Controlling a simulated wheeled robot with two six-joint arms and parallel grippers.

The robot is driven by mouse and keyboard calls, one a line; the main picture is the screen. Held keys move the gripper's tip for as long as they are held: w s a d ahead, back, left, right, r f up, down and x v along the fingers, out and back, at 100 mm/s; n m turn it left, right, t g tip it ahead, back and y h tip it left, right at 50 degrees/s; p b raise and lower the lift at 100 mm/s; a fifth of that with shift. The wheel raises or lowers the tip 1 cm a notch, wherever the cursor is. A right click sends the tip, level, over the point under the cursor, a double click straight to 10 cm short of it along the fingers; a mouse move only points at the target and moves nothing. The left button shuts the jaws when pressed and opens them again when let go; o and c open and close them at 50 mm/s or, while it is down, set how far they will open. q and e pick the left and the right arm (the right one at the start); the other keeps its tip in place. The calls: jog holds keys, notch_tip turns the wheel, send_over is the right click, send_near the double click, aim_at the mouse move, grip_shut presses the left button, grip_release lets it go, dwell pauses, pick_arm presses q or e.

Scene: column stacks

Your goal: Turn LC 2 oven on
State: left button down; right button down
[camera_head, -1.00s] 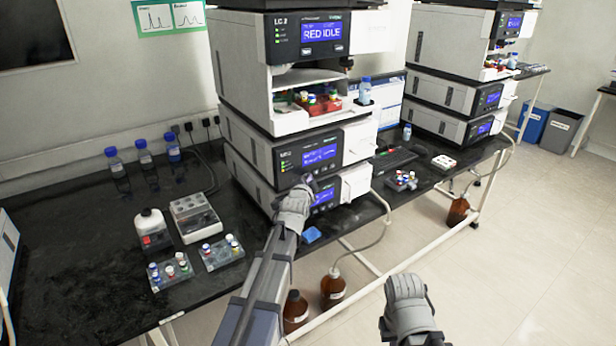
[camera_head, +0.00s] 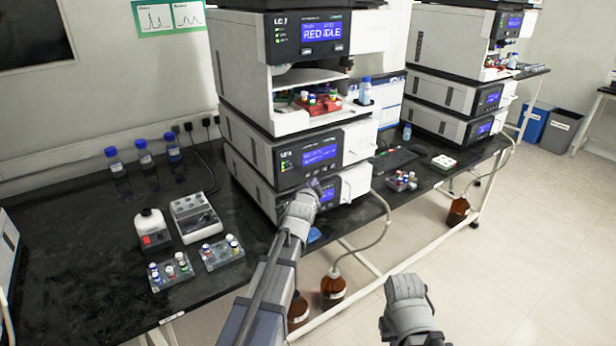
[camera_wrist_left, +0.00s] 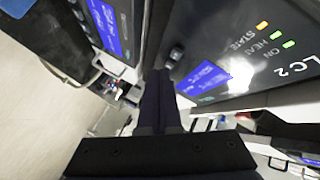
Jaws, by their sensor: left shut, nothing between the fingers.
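The panel labelled LC 2 (camera_wrist_left: 245,50), with lights marked ON, HEAT and STATE, fills the right of the left wrist view. Two lights are green and one is orange; its blue screen (camera_wrist_left: 205,80) is lit. This seems to be the middle unit (camera_head: 306,162) of the near stack in the head view. My left gripper (camera_wrist_left: 158,76) is shut and empty, its tips close to a small dark button (camera_wrist_left: 177,54) on the panel. I cannot tell whether they touch. In the head view my left gripper (camera_head: 316,187) covers part of the lowest unit's front. My right gripper (camera_head: 407,288) hangs over the floor; its fingertips are unclear.
Vial racks (camera_head: 170,271), a white bottle (camera_head: 152,229) and blue-capped bottles (camera_head: 144,152) stand on the black bench (camera_head: 90,250). A brown bottle (camera_head: 333,287) stands below the bench. A second stack (camera_head: 455,95) is at the right.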

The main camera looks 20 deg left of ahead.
pick_arm(q)
jog(key=shift+s+d, duration=0.65)
jog(key=shift+d, duration=0.2)
jog(key=shift+s+d, duration=0.65)
jog(key=shift+d, duration=0.15)
jog(key=s+d+f+n+g+h+p, duration=0.1)
jog(key=s+d+f+n+g+p, duration=0.1)
jog(key=s+d+f+g, duration=0.45)
jog(key=s+d+f+n+g+p, duration=0.25)
jog(key=s+d, duration=0.25)
jog(key=s, duration=0.5)
jog(key=s+d+f+n+g, duration=0.1)
jog(key=s+d+g, duration=0.1)
jog(key=s, duration=0.6)
jog(key=s+d+f+g, duration=0.1)
jog(key=s+g, duration=0.3)
jog(key=s, duration=0.5)
jog(key=shift+s+d+f+n+p, duration=0.3)
jog(key=shift+d+n+p, duration=0.1)
jog(key=shift+d, duration=0.3)
